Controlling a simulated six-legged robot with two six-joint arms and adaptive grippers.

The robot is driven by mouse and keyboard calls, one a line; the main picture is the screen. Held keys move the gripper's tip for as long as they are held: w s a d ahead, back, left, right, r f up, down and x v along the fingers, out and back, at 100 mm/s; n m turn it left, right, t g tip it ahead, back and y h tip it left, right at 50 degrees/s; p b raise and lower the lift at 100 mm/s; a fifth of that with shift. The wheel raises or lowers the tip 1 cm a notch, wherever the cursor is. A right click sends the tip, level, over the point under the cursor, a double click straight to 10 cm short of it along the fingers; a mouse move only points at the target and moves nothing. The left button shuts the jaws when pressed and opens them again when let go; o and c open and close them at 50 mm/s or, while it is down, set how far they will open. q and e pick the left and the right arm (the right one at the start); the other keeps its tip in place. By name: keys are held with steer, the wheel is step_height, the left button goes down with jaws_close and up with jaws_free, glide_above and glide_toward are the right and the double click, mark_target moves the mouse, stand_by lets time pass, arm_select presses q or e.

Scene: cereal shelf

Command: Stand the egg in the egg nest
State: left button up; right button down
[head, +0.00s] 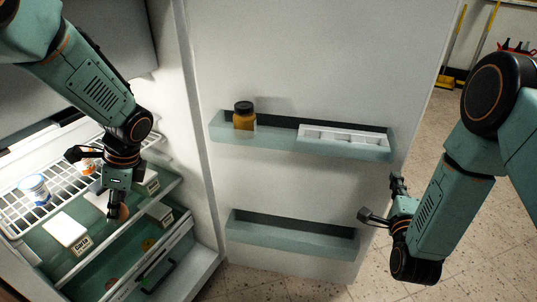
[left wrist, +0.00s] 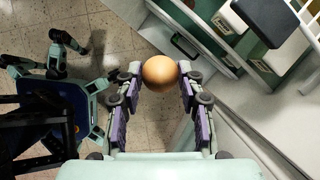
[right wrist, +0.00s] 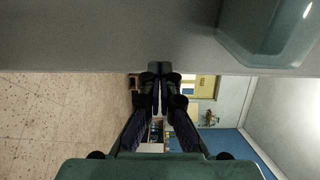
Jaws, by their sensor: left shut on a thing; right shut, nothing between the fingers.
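My left gripper (head: 112,210) is shut on a brown egg (left wrist: 160,73), held between its fingertips in the left wrist view. In the head view the egg (head: 123,212) shows partly behind the fingers, in front of the fridge shelves. A long white tray with compartments (head: 345,136), which looks like the egg nest, sits in the upper door shelf at its right part. The egg is well left of this tray and lower in the picture. My right gripper (head: 382,205) is shut and empty, beside the right edge of the door; its closed fingertips show in the right wrist view (right wrist: 160,72).
A brown jar with a dark lid (head: 244,116) stands at the left of the upper door shelf (head: 290,142). The lower door shelf (head: 290,238) looks empty. A white tub (head: 35,188) and several cartons (head: 80,244) are inside the fridge.

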arm_select(q)
steer(key=shift+f+b, duration=0.55)
steer(key=shift+f, duration=0.05)
arm_select(e)
steer(key=x, duration=0.4)
steer(key=shift+d, duration=0.1)
